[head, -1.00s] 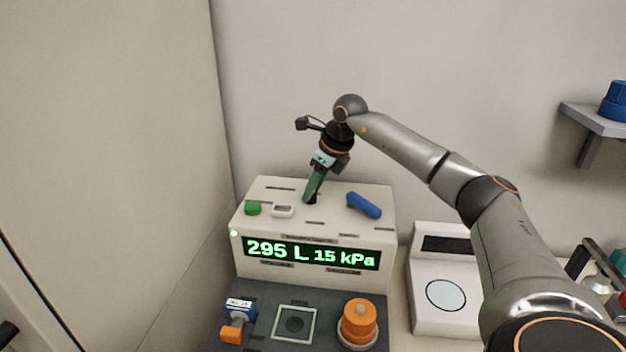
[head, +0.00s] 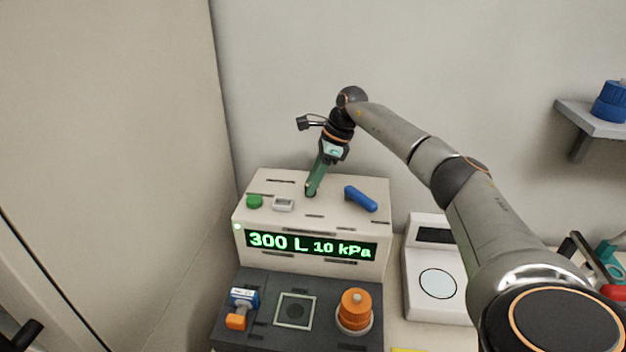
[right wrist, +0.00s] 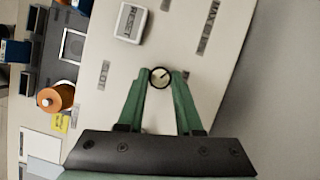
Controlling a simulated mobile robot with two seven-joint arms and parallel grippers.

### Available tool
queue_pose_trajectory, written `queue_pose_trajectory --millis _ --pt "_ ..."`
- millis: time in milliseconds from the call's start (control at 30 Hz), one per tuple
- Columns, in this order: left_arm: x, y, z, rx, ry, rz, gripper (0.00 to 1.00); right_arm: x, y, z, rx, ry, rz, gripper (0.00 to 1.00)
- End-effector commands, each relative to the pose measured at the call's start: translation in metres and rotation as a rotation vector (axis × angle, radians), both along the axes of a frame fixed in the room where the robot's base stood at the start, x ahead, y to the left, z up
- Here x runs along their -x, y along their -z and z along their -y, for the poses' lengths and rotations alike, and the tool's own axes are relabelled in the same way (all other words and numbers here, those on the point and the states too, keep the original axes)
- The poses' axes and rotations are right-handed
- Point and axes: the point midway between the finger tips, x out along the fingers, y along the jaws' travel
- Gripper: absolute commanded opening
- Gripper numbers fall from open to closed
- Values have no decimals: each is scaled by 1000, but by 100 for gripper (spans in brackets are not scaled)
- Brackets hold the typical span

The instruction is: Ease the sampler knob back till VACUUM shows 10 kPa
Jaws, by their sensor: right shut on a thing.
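The sampler unit (head: 255,217) is a cream box with a green-lit display (head: 310,246) on its front. The display reads 300 L and 10 kPa. My right gripper (head: 311,190) points down at the top of the box. In the right wrist view its green fingers are shut on the small round knob (right wrist: 160,77), which has a dark rim and a pointer mark. In the head view the fingers hide the knob. My left gripper is not in view.
On the box top are a green button (head: 254,201), a white RESET switch (head: 283,204) and a blue handle (head: 360,198). A white scale (head: 432,280) stands at right.

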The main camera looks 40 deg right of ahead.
Motion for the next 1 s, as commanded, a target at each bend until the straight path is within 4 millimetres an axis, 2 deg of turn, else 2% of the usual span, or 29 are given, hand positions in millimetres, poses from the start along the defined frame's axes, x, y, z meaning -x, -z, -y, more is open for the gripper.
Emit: queue_pose_trajectory --millis 400,433,600,700,1000 --pt "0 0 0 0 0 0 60 -1 0 0 0 -7 2 0" --pt "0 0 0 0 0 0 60 -1 0 0 0 -7 2 38" --pt "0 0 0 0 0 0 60 0 0 0 0 -6 2 57" --pt "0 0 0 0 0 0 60 0 0 0 1 -6 1 64" --pt "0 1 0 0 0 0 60 1 -5 2 0 -5 2 64"
